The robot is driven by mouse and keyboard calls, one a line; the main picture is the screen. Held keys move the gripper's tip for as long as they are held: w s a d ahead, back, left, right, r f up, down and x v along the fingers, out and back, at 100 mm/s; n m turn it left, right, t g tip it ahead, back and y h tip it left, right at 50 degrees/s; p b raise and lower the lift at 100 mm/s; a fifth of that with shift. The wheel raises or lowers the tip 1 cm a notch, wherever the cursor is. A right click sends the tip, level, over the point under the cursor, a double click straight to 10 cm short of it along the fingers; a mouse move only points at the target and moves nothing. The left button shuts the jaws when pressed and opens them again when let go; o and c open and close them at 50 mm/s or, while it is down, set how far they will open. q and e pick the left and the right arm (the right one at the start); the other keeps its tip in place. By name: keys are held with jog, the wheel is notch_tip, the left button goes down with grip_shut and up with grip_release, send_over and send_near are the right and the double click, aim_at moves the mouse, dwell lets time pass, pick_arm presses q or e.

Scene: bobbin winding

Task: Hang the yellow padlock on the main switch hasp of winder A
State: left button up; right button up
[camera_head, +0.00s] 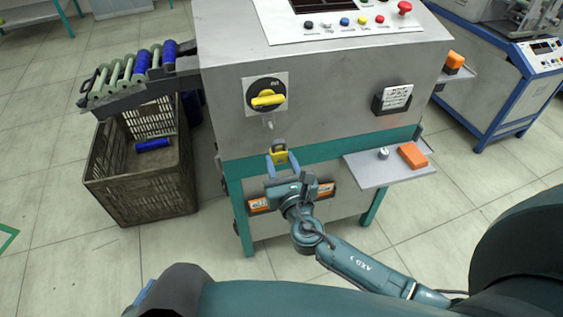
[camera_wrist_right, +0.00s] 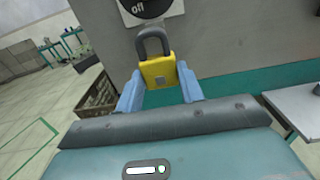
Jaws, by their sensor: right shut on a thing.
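The yellow padlock (camera_head: 279,155) is held upright in my right gripper (camera_head: 279,161), in front of the machine's front panel. In the right wrist view the padlock (camera_wrist_right: 159,72) sits between the two blue fingers, shackle upward. The main switch (camera_head: 267,95) is a yellow knob on a black disc, above the padlock. A small light-coloured hasp (camera_head: 268,123) hangs just below the switch. The padlock is below the hasp and apart from it. In the wrist view the black switch disc (camera_wrist_right: 146,8) shows "off" at the top edge. My left gripper is not seen.
A side shelf (camera_head: 375,170) with an orange block (camera_head: 412,156) juts out at the right. A label holder (camera_head: 393,99) is on the panel's right.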

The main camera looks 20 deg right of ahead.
jog(key=shift+w, duration=0.2)
dwell(0.3)
jog(key=shift+w+d+b, duration=0.15)
jog(key=shift+w+b, duration=0.3)
jog(key=shift+w, duration=2.3)
jog(key=shift+w, duration=0.25)
jog(key=shift+w, duration=0.8)
jog(key=shift+f+b, duration=0.55)
jog(key=shift+b, duration=0.1)
jog(key=o, duration=1.2)
jog(key=shift+r, duration=0.1)
jog(key=shift+c, duration=0.2)
